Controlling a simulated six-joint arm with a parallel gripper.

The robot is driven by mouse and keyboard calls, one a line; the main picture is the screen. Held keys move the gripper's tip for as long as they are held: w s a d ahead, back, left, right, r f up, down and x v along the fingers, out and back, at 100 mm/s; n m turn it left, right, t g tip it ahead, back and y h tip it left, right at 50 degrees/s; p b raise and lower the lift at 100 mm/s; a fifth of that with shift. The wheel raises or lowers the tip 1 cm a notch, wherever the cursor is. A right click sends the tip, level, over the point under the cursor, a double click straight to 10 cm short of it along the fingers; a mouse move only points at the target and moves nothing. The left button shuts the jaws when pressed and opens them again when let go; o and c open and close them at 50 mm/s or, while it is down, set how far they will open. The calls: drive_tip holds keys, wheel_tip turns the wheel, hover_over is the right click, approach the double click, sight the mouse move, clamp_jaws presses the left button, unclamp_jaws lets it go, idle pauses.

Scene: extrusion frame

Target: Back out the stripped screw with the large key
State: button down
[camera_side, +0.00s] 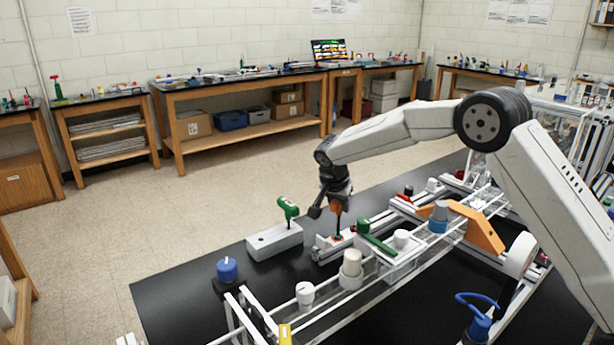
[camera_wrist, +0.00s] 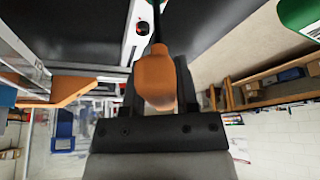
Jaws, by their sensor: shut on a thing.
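My gripper (camera_side: 335,200) is shut on the orange handle of a key (camera_wrist: 156,72), which hangs upright below the jaws. In the side view the key's dark shaft reaches down to a red-ringed spot (camera_side: 337,237) on a light bracket of the frame (camera_side: 325,249). The wrist view shows a red-ringed dark hole (camera_wrist: 142,27) just left of the shaft. I cannot tell whether the tip is seated in a screw, and no screw head shows clearly. A green T-handled key (camera_side: 288,208) stands in a grey block (camera_side: 275,241) left of my gripper; its handle also shows in the wrist view (camera_wrist: 300,15).
The extrusion frame (camera_side: 375,268) lies on the black bench (camera_side: 190,300). A blue-capped post (camera_side: 227,268) is front left. Bare bench lies around the grey block.

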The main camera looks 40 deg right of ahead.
drive_tip(key=shift+f, duration=0.2)
idle(0.7)
drive_tip(key=shift+s+n+t+y, duration=0.1)
drive_tip(key=shift+n+t+y, duration=0.3)
drive_tip(key=shift+n, duration=1.1)
drive_tip(key=shift+n, duration=0.3)
drive_tip(key=shift+d+n+t, duration=0.1)
drive_tip(key=shift+n+t, duration=0.2)
drive_tip(key=shift+n, duration=0.2)
drive_tip(key=shift+n+y, duration=0.4)
drive_tip(key=shift+n, duration=0.6)
